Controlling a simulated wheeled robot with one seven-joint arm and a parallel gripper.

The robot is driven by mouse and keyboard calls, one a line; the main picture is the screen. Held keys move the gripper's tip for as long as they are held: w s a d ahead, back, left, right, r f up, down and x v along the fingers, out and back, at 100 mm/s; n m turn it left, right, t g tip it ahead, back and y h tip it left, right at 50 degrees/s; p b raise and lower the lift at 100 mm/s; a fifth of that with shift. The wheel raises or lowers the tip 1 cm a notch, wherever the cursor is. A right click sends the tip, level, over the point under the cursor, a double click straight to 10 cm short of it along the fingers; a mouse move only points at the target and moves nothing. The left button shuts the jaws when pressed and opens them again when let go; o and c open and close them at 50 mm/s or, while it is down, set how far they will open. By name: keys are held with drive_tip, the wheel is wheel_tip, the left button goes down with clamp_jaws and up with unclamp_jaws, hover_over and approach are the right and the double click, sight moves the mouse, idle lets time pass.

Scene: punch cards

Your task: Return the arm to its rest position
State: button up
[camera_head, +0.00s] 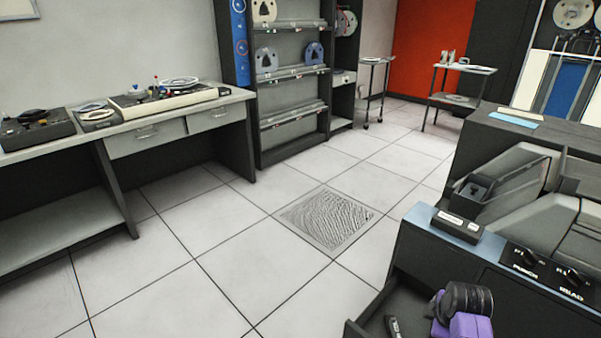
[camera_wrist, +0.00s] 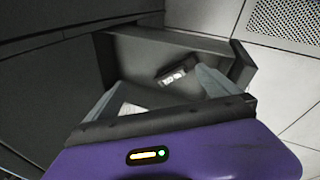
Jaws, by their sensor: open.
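My arm (camera_head: 464,322), purple with a black cylindrical joint, shows at the bottom right of the head view, at the open drawer of the dark machine. In the wrist view my gripper (camera_wrist: 160,78) has its two grey fingers spread apart, and it is open. The fingers point toward the open dark drawer (camera_wrist: 135,48). A small dark object with a pale label (camera_wrist: 176,77) lies in the drawer, seen between the fingers. A small dark object (camera_head: 393,326) also shows in the drawer in the head view. A pale patch (camera_wrist: 134,109) beside the left finger is too small to identify.
The machine (camera_head: 480,262) with punch and read knobs fills the right side. A long desk (camera_head: 150,128) with tape equipment stands left. Shelves (camera_head: 290,75) and two small carts (camera_head: 462,69) stand behind. The tiled floor between, with a perforated tile (camera_head: 328,219), is clear.

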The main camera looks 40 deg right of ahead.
drive_tip(key=w+a+r+m+t+h+p, duration=0.1)
drive_tip(key=w+a+r+m+t+h, duration=0.25)
drive_tip(key=a+r, duration=0.4)
drive_tip(key=w+a+r+m+t+h+p, duration=0.25)
drive_tip(key=a+r+m+t, duration=0.25)
drive_tip(key=a+r, duration=0.25)
drive_tip(key=s+a+r+n+t+y+p, duration=0.1)
drive_tip(key=s+a+r+y, duration=0.2)
drive_tip(key=s+a+r, duration=0.2)
drive_tip(key=s+a+r+n+t+y+p, duration=0.1)
drive_tip(key=s+a+r+y, duration=0.2)
drive_tip(key=a, duration=0.8)
drive_tip(key=s+a+r+n+t+y+p, duration=0.1)
drive_tip(key=s+a+r+t+y, duration=0.1)
drive_tip(key=s+a+r, duration=0.4)
drive_tip(key=shift+s+a+r+n+y, duration=0.35)
drive_tip(key=shift+s+a+y, duration=0.45)
drive_tip(key=shift+s+a, duration=0.2)
